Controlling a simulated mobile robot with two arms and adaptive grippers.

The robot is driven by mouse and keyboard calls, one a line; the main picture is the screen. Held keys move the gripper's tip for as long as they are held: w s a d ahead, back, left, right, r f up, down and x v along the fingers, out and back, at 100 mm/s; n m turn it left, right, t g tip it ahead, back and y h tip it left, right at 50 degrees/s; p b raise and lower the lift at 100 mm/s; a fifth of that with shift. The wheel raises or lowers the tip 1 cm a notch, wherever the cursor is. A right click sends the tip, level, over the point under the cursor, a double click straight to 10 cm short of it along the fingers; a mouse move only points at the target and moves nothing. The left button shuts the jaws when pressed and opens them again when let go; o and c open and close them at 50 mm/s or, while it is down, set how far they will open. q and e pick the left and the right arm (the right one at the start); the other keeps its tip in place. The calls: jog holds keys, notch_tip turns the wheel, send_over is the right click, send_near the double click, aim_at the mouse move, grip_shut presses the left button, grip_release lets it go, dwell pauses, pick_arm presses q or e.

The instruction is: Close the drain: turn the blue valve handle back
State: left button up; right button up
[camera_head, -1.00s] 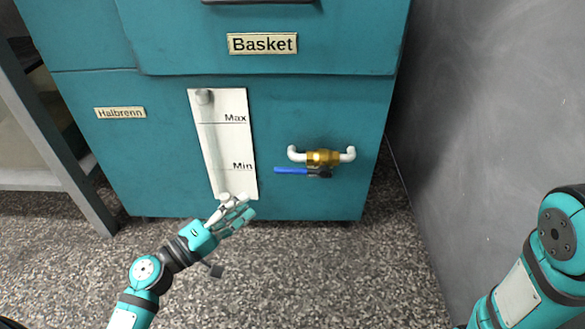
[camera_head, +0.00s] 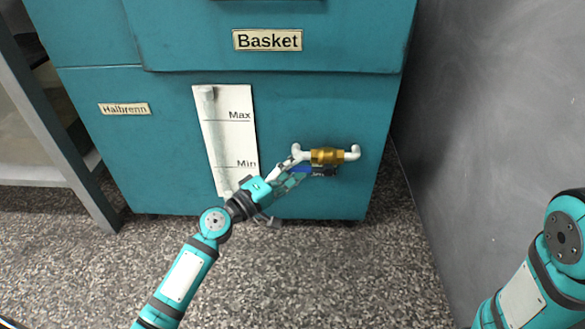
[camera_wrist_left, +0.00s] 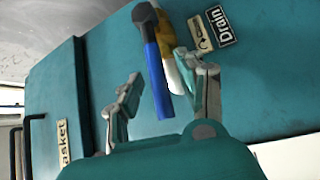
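The blue valve handle (camera_head: 318,171) points left below the brass valve (camera_head: 327,156) on the front of the teal machine, and my left gripper partly hides it. In the left wrist view, the blue handle (camera_wrist_left: 158,82) runs between the two spread fingers of my left gripper (camera_wrist_left: 162,72), with a visible gap to each finger. My left gripper (camera_head: 287,172) is open in the head view, reaching the handle's free end from the lower left. The brass valve body shows partly behind the handle in the wrist view. My right arm shows at the right edge; its gripper is out of view.
White pipe elbows (camera_head: 352,153) flank the valve. A white Max/Min level plate (camera_head: 226,140) is on the panel left of it. A "Drain" label (camera_wrist_left: 219,25) is beside the valve. A grey wall (camera_head: 480,130) stands on the right; a shelf frame (camera_head: 60,140) is on the left.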

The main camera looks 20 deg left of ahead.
pick_arm(q)
grip_shut()
jog(key=shift+r+p, duration=0.35)
jog(key=shift+p, duration=0.4)
dwell(0.4)
